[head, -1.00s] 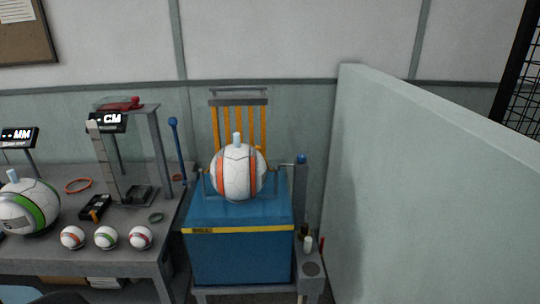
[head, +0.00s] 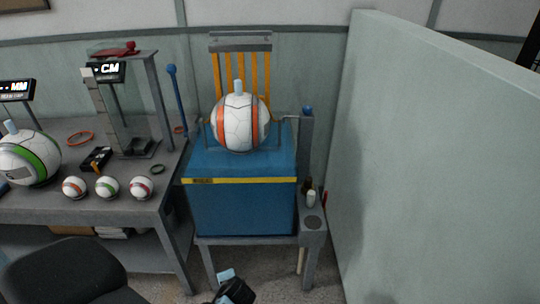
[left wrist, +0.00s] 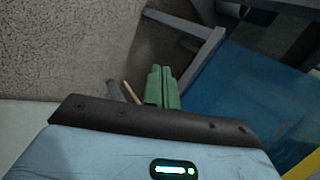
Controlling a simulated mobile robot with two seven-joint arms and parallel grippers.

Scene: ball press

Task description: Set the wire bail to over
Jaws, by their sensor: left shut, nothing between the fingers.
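A white ball with orange bands (head: 240,122) sits on top of a blue box-like press (head: 240,207) on a grey stand. Thin grey wire, which looks like the wire bail (head: 204,136), stands beside the ball; its full shape and position are hard to make out. A grey post with a blue knob (head: 307,111) stands at the right of the box. My left gripper's green fingers (left wrist: 163,87) are together and empty in the left wrist view, low beside the blue box. A black and light-blue part of my arm shows at the bottom of the head view. My right gripper is not in view.
A grey table (head: 90,202) at left holds a green-banded ball (head: 28,160), several small balls and a gauge stand. A dark chair (head: 70,272) is at lower left. A tall pale partition (head: 430,170) closes the right side. Bare floor shows before the stand.

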